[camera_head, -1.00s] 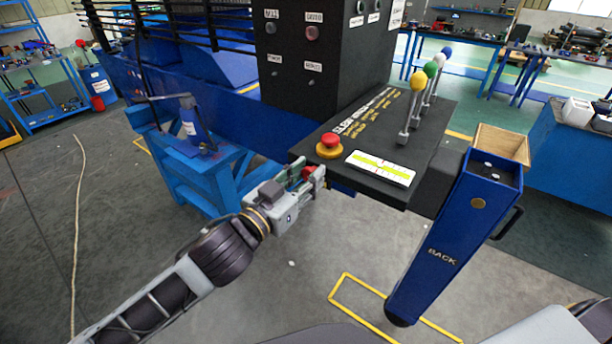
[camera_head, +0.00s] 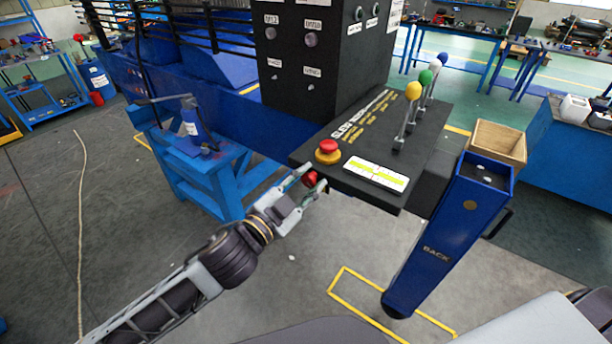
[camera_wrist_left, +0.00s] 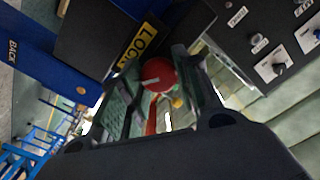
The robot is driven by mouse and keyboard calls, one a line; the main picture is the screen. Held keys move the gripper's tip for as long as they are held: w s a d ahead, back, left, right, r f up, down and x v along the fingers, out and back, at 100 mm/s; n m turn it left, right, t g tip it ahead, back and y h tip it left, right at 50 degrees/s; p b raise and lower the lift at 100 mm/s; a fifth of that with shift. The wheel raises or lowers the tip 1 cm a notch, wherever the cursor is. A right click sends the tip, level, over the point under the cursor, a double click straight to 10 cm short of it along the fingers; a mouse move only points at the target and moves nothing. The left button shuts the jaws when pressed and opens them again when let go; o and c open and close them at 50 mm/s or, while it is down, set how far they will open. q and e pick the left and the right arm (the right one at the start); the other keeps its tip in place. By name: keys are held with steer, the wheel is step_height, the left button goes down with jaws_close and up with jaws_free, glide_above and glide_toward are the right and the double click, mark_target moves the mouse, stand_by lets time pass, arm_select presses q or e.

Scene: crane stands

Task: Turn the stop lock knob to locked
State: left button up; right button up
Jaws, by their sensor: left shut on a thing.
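The red stop lock knob (camera_head: 311,179) sits on the front edge of the black console (camera_head: 415,160). My left gripper (camera_head: 308,182) is shut on it, with one finger on each side. In the left wrist view the round red knob (camera_wrist_left: 158,76) shows between the fingers, its white mark lying nearly level across the left part of its face. A yellow label (camera_wrist_left: 143,42), partly hidden and reading "LOC…", is just above the knob there. The knob's other position marks cannot be made out. My right gripper is not in view.
A red mushroom button (camera_head: 328,149) on a yellow base stands on the console just above the knob. A white and yellow-green level plate (camera_head: 375,175) and levers with coloured balls (camera_head: 413,92) are further right. A blue stabiliser leg (camera_head: 450,240) stands at right.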

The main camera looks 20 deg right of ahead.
arm_select(q)
steer(key=shift+m+p, duration=0.5)
steer(key=shift+m, duration=0.5)
steer(key=m+p, duration=0.2)
steer(key=m, duration=0.1)
steer(key=shift+m, duration=0.3)
steer(key=shift+m+p, duration=0.45)
steer(key=shift+m, duration=0.45)
steer(key=shift+f+m+p, duration=0.1)
steer(key=shift+m+p, duration=0.4)
steer(key=shift+m, duration=1.1)
steer(key=shift+f+m+p, duration=0.1)
steer(key=shift+m+p, duration=0.2)
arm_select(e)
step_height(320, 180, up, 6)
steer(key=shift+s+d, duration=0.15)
arm_select(q)
steer(key=shift+s, duration=0.1)
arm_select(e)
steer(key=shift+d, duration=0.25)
